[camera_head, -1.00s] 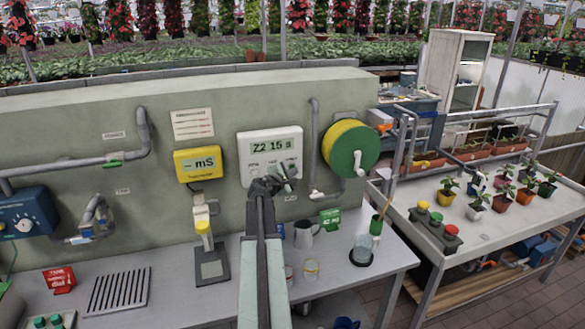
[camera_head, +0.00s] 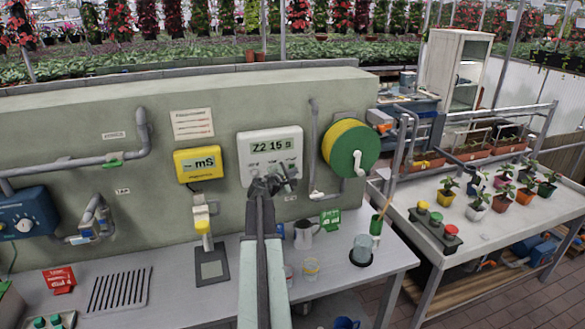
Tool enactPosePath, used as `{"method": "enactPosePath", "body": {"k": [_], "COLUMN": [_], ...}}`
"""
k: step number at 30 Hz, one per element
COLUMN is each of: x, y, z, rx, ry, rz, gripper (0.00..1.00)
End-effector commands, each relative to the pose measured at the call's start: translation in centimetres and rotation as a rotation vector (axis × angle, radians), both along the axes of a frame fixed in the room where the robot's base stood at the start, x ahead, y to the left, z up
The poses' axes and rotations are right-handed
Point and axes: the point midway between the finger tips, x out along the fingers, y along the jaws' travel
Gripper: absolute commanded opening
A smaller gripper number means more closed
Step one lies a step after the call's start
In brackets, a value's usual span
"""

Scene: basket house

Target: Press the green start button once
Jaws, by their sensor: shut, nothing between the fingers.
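A white wall controller (camera_head: 270,146) shows "Z2 15 s" on its display, with small controls along its lower part. My gripper (camera_head: 266,184) is shut and empty, in front of the controller's lower edge. It hides part of the controls, and I cannot tell whether it touches them. I cannot make out a green start button on the controller clearly. A separate grey button box (camera_head: 435,229) on the right table has a yellow, a green (camera_head: 436,218) and a red button. My gripper is far from that box.
A yellow mS meter (camera_head: 198,163) hangs left of the controller, and a green and yellow hose reel (camera_head: 351,149) hangs right. A jug (camera_head: 304,235), cups and a green tag (camera_head: 330,218) stand on the bench below. Potted seedlings fill part of the right table.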

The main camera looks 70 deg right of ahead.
Motion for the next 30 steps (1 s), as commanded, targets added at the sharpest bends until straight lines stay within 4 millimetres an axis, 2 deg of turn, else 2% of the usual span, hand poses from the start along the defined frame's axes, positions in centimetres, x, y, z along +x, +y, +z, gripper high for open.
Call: {"method": "enactPosePath", "body": {"k": [30], "x": [0.47], "y": [-0.65], "z": [0.02], "rx": [0.000], "ry": [0.000], "rz": [0.000], "gripper": [0.00]}}
